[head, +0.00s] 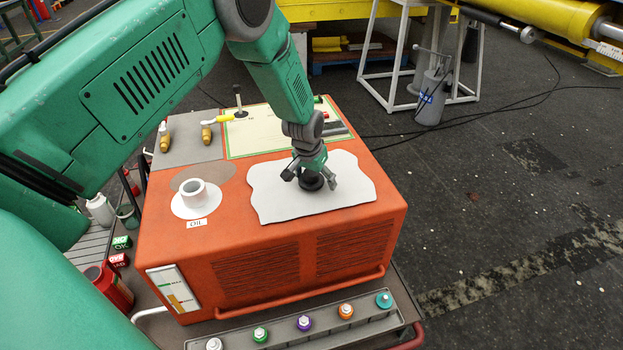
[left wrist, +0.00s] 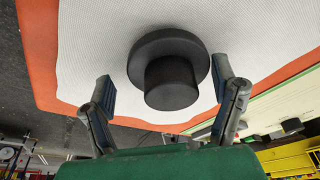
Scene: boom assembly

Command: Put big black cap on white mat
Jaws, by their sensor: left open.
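The big black cap (head: 311,181) sits on the white mat (head: 280,205), near the mat's middle, on top of the orange machine. In the left wrist view the cap (left wrist: 170,75) shows as a wide round flange with a narrower round knob toward me, against the white mat (left wrist: 100,35). My left gripper (head: 312,178) is over the cap. In the wrist view its two fingers (left wrist: 164,88) stand apart on either side of the cap, with gaps visible between them and it. My right gripper is not in view.
The orange machine (head: 180,250) has a white open oil neck (head: 196,194) left of the mat. A rail of coloured caps (head: 304,323) runs along the front. Open floor (head: 500,200) lies to the right.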

